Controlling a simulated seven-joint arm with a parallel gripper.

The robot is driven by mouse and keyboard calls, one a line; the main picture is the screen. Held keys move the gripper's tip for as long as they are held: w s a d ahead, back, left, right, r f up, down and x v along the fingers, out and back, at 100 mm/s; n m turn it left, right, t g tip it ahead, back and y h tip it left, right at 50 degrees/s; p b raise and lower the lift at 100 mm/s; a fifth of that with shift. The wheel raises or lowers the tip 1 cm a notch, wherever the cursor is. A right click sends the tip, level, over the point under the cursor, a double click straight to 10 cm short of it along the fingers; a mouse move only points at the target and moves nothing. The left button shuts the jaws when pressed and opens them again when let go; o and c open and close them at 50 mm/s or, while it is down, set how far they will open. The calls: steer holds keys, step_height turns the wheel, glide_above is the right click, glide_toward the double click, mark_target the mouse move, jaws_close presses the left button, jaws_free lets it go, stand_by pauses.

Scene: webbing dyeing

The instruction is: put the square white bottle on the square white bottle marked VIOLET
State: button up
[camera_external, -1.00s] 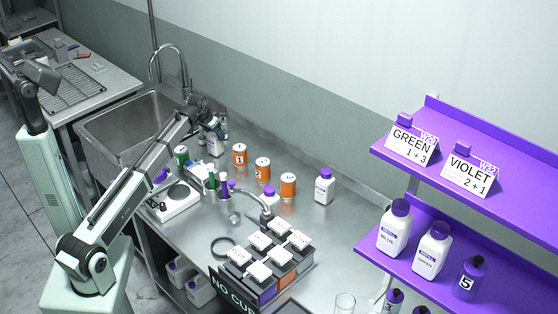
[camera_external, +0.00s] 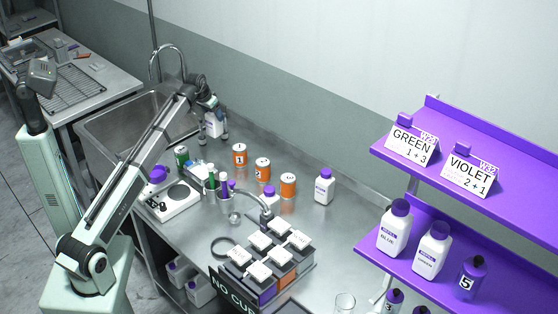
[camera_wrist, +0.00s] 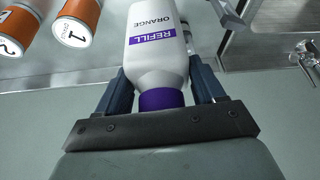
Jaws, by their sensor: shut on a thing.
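My gripper (camera_wrist: 162,88) is shut on a square white bottle (camera_wrist: 157,45) with a purple cap, labelled REFILL ORANGE. In the external view this bottle (camera_external: 214,126) hangs below my gripper (camera_external: 208,109), raised at the back of the bench near the sink. Another square white bottle (camera_external: 324,188) with a purple cap stands upright on the bench, right of the orange cans; its label is too small to read. No bottle readably marked VIOLET shows; a tent card marked VIOLET 2+1 (camera_external: 469,176) stands on the upper purple shelf.
Orange cans (camera_external: 239,155) stand on the bench right of the held bottle. White bottles labelled BLUE (camera_external: 395,230) and GREEN (camera_external: 432,250) stand on the lower purple shelf.

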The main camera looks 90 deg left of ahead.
steer(key=w+d+r, duration=0.2)
steer(key=w+d, duration=0.1)
steer(key=w, duration=0.4)
steer(key=w+d+r, duration=0.2)
steer(key=w, duration=0.6)
steer(key=w+d+r, duration=0.4)
steer(key=w+d, duration=0.5)
steer(key=w, duration=0.1)
steer(key=w+d+r+m, duration=0.1)
steer(key=w+d+r, duration=0.2)
steer(key=w+d, duration=0.6)
steer(key=w+d+r, duration=0.4)
steer(key=w+d, duration=0.4)
steer(key=w, duration=0.3)
step_height(320, 180, down, 10)
steer(key=shift+f, duration=0.2)
steer(key=o, duration=1.4)
steer(key=shift+r, duration=0.15)
